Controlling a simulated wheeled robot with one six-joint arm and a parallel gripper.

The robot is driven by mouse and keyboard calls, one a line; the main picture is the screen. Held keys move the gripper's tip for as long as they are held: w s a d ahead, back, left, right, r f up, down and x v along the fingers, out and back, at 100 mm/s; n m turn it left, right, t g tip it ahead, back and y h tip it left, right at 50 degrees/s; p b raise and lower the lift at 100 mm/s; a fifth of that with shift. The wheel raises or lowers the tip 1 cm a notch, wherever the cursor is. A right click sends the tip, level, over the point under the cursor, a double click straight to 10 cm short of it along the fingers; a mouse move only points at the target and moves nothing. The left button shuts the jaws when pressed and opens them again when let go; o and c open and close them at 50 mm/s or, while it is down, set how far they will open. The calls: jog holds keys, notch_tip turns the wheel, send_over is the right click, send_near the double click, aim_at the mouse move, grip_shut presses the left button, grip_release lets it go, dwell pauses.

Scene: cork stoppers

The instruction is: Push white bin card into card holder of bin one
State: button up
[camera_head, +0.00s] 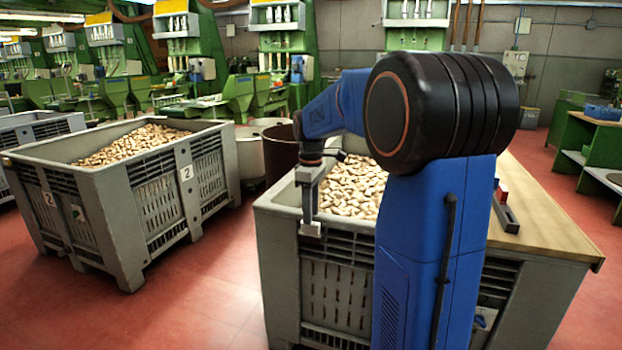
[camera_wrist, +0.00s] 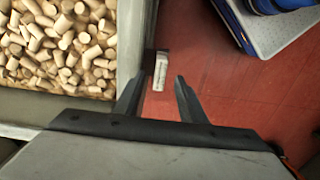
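The white bin card (camera_wrist: 160,72) shows in the wrist view as a small upright strip with faint dark marks, beside the outer wall of the near bin. In the head view it is a small white piece (camera_head: 310,229) at the near bin's front, just below the rim. The near bin (camera_head: 275,206) is grey and full of corks; I see no number on it. My gripper (camera_head: 309,208) points down over its front edge. In the wrist view its two fingers stand apart, with the card between or just beyond their tips. The card holder is mostly hidden.
Another grey cork bin (camera_head: 107,176), marked 2, stands at the left. A wooden tabletop (camera_head: 540,215) lies right of my arm, with a small red and dark object (camera_head: 504,207) on it. The red floor (camera_head: 215,300) between the bins is clear.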

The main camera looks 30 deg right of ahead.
notch_tip(320, 180, up, 12)
dwell(0.4)
jog(key=shift+s+a, duration=0.1)
dwell(0.4)
jog(key=s+a+f+m+t, duration=0.1)
jog(key=s+a+f, duration=0.4)
jog(key=s, duration=0.5)
jog(key=s+a+f+m+t, duration=0.2)
jog(key=s+a+f+m, duration=0.2)
jog(key=s, duration=0.6)
jog(key=s+a+f+m+t, duration=0.1)
jog(key=s+a+f+m, duration=0.1)
jog(key=s+a+f, duration=0.4)
jog(key=s+f, duration=0.1)
jog(key=s, duration=0.3)
jog(key=shift+a+f+m+t, duration=0.15)
jog(key=shift+a+m+t, duration=0.15)
jog(key=shift+a+t, duration=0.1)
jog(key=shift+c, duration=0.7)
